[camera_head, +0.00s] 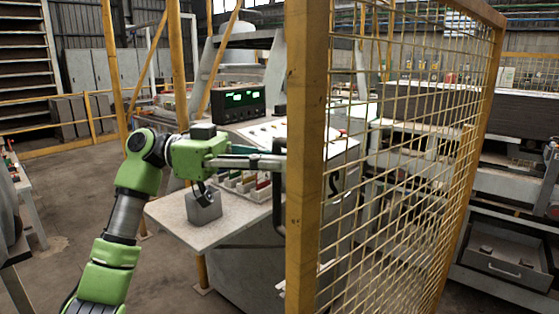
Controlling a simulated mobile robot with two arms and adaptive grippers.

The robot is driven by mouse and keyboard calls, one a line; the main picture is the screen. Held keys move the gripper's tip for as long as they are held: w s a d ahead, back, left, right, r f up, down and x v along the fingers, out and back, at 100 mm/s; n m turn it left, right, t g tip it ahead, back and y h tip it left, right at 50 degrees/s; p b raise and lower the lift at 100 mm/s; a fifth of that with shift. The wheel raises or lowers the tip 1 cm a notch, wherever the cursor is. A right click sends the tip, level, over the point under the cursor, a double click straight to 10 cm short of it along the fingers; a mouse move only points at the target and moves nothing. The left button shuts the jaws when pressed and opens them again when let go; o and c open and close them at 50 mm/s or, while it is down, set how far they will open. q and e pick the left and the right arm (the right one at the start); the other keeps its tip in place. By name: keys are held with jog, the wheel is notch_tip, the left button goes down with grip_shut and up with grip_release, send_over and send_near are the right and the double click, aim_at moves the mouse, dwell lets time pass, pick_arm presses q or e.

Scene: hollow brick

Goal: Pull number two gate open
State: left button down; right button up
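The gate (303,200) is a yellow-framed mesh panel. Its thick upright edge post is close in front of me, and the panel runs back to the right at an angle. A dark upright handle (279,190) shows along the left side of the post. My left gripper (281,157) reaches in from the left, with its fingertips at the upper part of this handle. The post and the handle partly hide the fingertips, so their grip on it is unclear. My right gripper is out of view.
A worktable (170,222) with a grey block (205,208) lies just below and behind my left gripper. A control console with a lit display (243,98) stands behind. A grey drawer (505,258) is visible behind the mesh. Floor at the left is largely clear.

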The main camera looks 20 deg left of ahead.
pick_arm(q)
jog(key=c, duration=2.1)
grip_release()
jog(key=shift+s+a, duration=0.1)
jog(key=shift+a, duration=0.1)
jog(key=a, duration=1.2)
jog(key=shift+f, duration=0.1)
